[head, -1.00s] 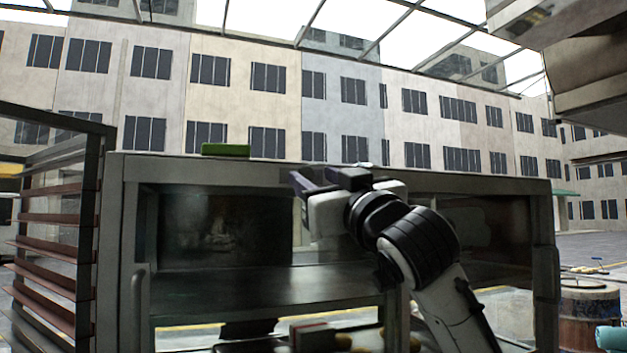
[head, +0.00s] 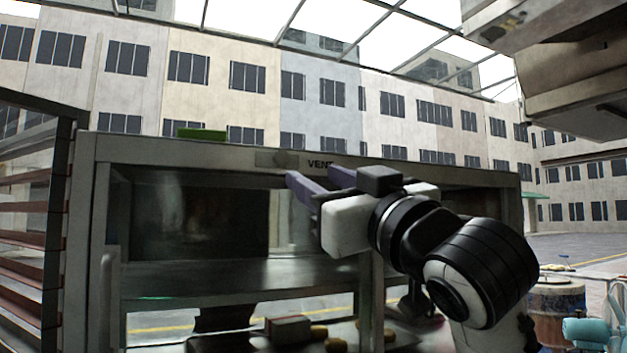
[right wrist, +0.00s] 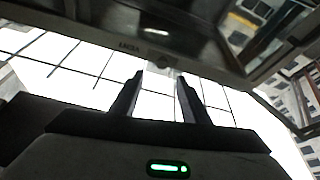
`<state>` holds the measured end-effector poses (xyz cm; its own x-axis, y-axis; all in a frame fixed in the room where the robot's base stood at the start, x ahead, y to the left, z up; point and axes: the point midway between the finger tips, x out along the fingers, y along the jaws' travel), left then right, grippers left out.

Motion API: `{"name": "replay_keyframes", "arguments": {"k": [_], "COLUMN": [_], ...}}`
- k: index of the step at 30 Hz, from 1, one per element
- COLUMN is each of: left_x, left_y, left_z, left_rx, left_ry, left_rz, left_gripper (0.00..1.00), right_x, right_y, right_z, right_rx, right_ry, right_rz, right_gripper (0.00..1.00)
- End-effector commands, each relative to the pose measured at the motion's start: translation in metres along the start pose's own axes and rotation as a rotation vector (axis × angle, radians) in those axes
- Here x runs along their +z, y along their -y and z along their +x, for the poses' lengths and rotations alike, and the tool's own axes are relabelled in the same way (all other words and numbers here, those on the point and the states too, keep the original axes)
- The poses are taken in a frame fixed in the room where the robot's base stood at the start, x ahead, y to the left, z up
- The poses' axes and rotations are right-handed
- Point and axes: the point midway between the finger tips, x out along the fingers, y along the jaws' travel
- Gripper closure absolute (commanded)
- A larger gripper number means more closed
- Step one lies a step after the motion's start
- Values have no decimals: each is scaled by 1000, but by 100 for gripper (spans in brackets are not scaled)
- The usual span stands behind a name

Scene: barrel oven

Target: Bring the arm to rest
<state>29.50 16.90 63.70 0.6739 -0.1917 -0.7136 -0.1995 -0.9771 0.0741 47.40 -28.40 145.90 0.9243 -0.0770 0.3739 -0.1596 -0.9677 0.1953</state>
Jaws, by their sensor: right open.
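My right gripper (head: 312,184) is raised in front of the upper frame of a grey metal cabinet with glass panes (head: 190,150). Its two dark fingers point to the left and up in the head view. In the right wrist view the fingers (right wrist: 157,95) stand apart with nothing between them, against a bright sky and roof beams. The gripper is open and empty. My left gripper does not show in the head view.
A green block (head: 201,134) lies on top of the cabinet. A slatted rack (head: 28,225) stands at the left. Inside low are a box (head: 288,328) and small yellowish items. A rusty barrel (head: 556,300) and a teal object (head: 585,331) are at the lower right.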

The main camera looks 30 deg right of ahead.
Motion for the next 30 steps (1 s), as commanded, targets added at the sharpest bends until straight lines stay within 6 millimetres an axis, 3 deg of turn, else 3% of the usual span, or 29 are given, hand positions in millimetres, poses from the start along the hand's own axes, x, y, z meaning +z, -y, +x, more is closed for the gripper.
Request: {"name": "replay_keyframes", "arguments": {"k": [14,17,20,23,26,30], "left_x": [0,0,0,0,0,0], "left_y": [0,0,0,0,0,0], "left_z": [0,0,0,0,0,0], "left_rx": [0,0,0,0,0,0], "left_ry": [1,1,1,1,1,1], "left_rz": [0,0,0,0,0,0], "left_gripper": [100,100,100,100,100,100], "right_x": [0,14,55,120,191,287], "right_y": [0,6,22,46,71,102], "right_z": [0,2,6,4,-10,-49], "right_rx": [0,-10,-39,-84,-131,-193], "right_ry": [1,27,105,228,366,565], "right_rz": [0,-1,-6,-10,-15,-15], "right_gripper": [58,58,58,58,58,58]}}
